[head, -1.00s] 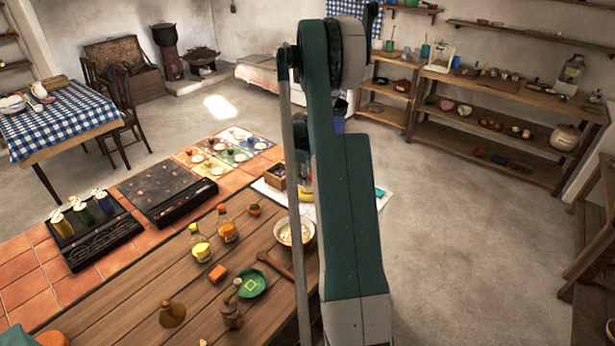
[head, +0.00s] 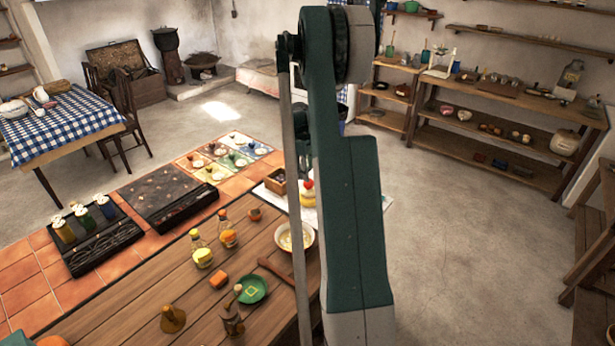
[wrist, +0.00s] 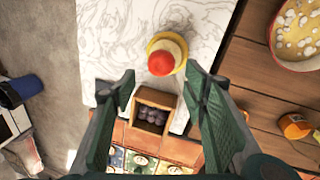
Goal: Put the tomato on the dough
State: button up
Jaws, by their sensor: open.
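The tomato, a round red thing (wrist: 161,63), sits on top of a pale round piece that looks like the dough (wrist: 174,44), with a yellow rim around it. They stand on a white marbled board (wrist: 115,45).
A bowl with pale chunks (wrist: 296,35) and an orange item (wrist: 294,126) are to the right. Bottles (head: 201,252), a green dish (head: 252,290) and a pepper mill (head: 232,322) stand on the wooden counter (head: 185,288).

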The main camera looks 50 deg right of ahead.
jog(key=shift+s+a+r, duration=0.1)
jog(key=shift+a+r, duration=0.1)
jog(key=shift+r, duration=0.75)
jog(key=shift+w+a+r, duration=0.1)
jog(key=shift+a+r, duration=0.05)
jog(key=shift+r, duration=0.8)
jog(key=shift+s+a+r, duration=0.1)
jog(key=shift+a+r, duration=0.1)
jog(key=shift+r, duration=0.75)
jog(key=s+a+r+t, duration=0.1)
jog(key=a+r, duration=0.5)
jog(key=a, duration=0.6)
jog(key=a+r+t, duration=0.1)
jog(key=a+r, duration=0.5)
jog(key=a, duration=0.6)
jog(key=s+a+r+t, duration=0.1)
jog(key=a+r, duration=0.6)
jog(key=a, duration=0.5)
jog(key=s+a+r+m+t, duration=0.1)
jog(key=s+a, duration=0.4)
jog(key=a, duration=0.3)
jog(key=s+a+r+t, duration=0.1)
jog(key=s+a, duration=0.3)
jog(key=a, duration=0.4)
jog(key=s+a+f+m+t+y, duration=0.1)
jog(key=s+a+f+y, duration=0.1)
jog(key=s+a, duration=1.1)
jog(key=shift+a+f+t, duration=0.15)
jog(key=shift+f+t, duration=0.25)
jog(key=shift+f, duration=0.4)
